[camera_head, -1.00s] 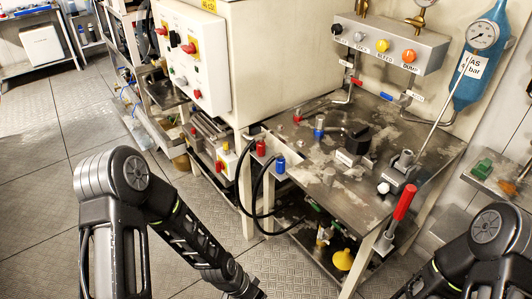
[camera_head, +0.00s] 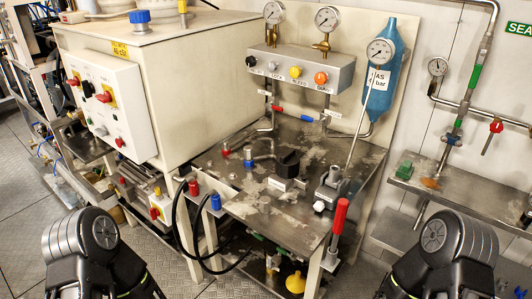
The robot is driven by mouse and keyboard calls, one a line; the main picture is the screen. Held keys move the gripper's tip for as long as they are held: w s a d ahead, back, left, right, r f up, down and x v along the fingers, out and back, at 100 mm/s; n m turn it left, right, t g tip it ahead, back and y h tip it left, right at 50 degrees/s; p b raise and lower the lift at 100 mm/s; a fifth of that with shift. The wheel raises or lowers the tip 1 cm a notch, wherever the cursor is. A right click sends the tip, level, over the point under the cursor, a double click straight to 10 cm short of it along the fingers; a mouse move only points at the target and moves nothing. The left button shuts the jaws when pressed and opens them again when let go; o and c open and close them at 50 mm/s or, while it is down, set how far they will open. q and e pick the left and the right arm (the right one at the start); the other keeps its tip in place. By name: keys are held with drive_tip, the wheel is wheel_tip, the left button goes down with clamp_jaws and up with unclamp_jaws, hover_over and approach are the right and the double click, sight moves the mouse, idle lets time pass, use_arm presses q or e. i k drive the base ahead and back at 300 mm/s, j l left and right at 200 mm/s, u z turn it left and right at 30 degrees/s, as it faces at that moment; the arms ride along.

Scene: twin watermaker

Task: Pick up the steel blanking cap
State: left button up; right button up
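I cannot pick out the steel blanking cap with certainty. The worn steel bench top (camera_head: 296,207) carries several small fittings, among them a grey clamp-like block (camera_head: 333,184), a white knob (camera_head: 319,206), a black block (camera_head: 288,163) and small red (camera_head: 226,149) and blue (camera_head: 248,154) fittings. Any of the small grey parts is too small to name. Only upper parts of my two arms show, at the bottom left and bottom right corners. Neither gripper is in the picture.
A red-handled lever (camera_head: 340,215) stands at the bench's front right. Black hoses (camera_head: 177,222) loop at its left front. A valve manifold (camera_head: 300,71) and blue cylinder (camera_head: 383,80) stand behind. A steel shelf (camera_head: 465,197) is at right, a control cabinet (camera_head: 110,105) at left.

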sight(248, 150)
drive_tip(key=j+z, duration=0.2)
drive_tip(key=z, duration=0.25)
drive_tip(key=i+j+z, duration=0.1)
drive_tip(key=j+z, duration=0.15)
drive_tip(key=z, duration=0.2)
drive_tip(key=j+z, duration=0.2)
drive_tip(key=z, duration=0.25)
drive_tip(key=j+z, duration=0.1)
drive_tip(key=j, duration=0.35)
drive_tip(key=k+j+z, duration=0.15)
drive_tip(key=j, duration=0.3)
drive_tip(key=k+j+z, duration=0.1)
drive_tip(key=j, duration=0.35)
drive_tip(key=k+j+z, duration=0.1)
drive_tip(key=j, duration=0.3)
